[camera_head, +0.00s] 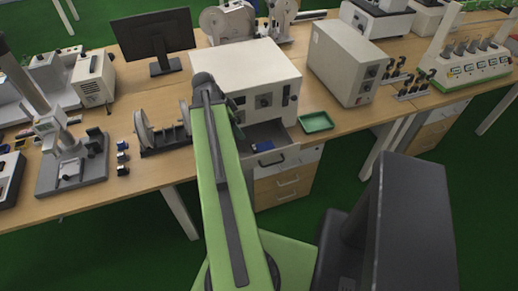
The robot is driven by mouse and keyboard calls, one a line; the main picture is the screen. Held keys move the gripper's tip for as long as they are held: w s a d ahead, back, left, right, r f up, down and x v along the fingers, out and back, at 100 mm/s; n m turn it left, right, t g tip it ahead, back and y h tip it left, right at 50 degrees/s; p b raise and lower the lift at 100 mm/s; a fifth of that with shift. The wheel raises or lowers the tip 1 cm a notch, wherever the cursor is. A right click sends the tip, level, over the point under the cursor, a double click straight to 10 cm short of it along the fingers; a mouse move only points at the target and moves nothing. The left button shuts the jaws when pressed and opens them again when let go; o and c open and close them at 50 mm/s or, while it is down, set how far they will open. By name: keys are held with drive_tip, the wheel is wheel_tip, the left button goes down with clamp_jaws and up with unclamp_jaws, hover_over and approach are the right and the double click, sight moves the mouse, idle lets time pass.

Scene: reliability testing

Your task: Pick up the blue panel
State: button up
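A small blue panel (263,146) lies inside the open top drawer (285,152) of the wooden cabinet under the bench. It shows as a small blue patch near the drawer's left side, partly shaded. My green arm reaches forward from the bottom of the picture to the left of the drawer. My gripper (237,118) shows only as a dark part beyond the arm, in front of the large beige box and up and left of the blue panel. It looks apart from the panel. The arm hides much of it, and its fingers cannot be made out.
A green tray (317,122) sits at the bench edge right of the drawer. The beige box (245,80) stands behind the drawer, and another beige instrument (345,62) stands to its right. A reel stand (163,130) is left of my arm. Green floor lies in front.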

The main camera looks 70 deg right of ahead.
drive_tip(key=b, duration=0.8)
hover_over(255, 147)
drive_tip(key=w+a, duration=0.3)
wheel_tip(255, 147, down, 10)
drive_tip(key=shift+s+d+r, duration=0.15)
drive_tip(key=shift+s+d+f+b, duration=0.15)
drive_tip(key=shift+f+b, duration=0.15)
drive_tip(key=shift+b, duration=0.2)
drive_tip(key=shift+r, duration=0.1)
drive_tip(key=b+x, duration=0.4)
drive_tip(key=x, duration=0.1)
drive_tip(key=shift+s+d, duration=0.2)
drive_tip(key=shift+d, duration=0.2)
drive_tip(key=shift+r, duration=0.15)
drive_tip(key=c, duration=1.4)
drive_tip(key=shift+r, duration=0.1)
